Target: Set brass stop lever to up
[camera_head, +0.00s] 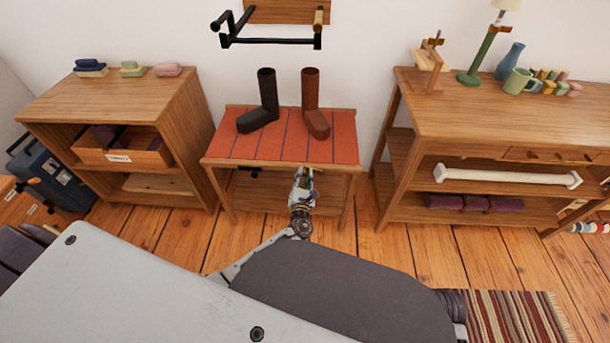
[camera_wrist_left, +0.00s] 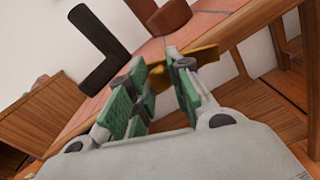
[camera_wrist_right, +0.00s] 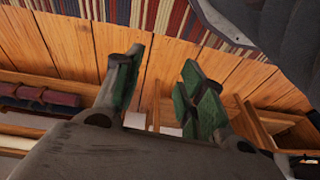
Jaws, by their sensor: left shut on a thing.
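The brass stop lever (camera_wrist_left: 205,57) shows in the left wrist view as a golden bar at the edge of the red-topped bench (camera_head: 230,147). My left gripper (camera_head: 303,181) is at the bench's front edge, right of its middle. In the left wrist view my left gripper (camera_wrist_left: 158,72) is shut on the lever, whose other part sticks out to the right past the fingers. The fingers hide part of it, and I cannot tell its set position. My right gripper (camera_wrist_right: 160,82) is open and empty above the wooden floor; it is not in the head view.
Two boots, one black (camera_head: 266,100) and one brown (camera_head: 312,103), stand on the bench. A black rail (camera_head: 270,41) hangs on the wall above. A wooden shelf (camera_head: 190,100) stands left and a sideboard (camera_head: 480,110) right. A striped rug (camera_head: 515,318) lies at lower right.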

